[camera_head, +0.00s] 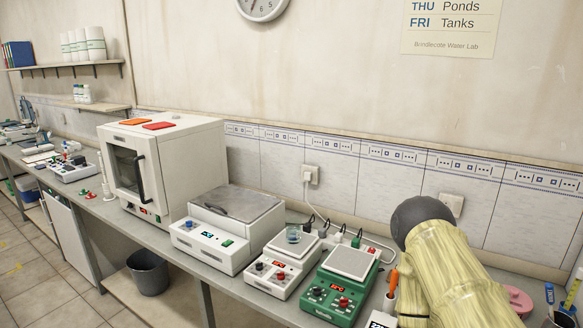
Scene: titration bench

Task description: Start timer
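No timer can be picked out for certain. A small white device with a dark face (381,319) is cut off by the bottom edge, left of my arm; it may be the timer, but I cannot tell. My arm, in a pale yellow ribbed cover with a dark grey joint, fills the lower right and hides the bench behind it. My gripper is out of the picture.
A pink item (518,301) lies right of my arm. Cables run behind the balances.

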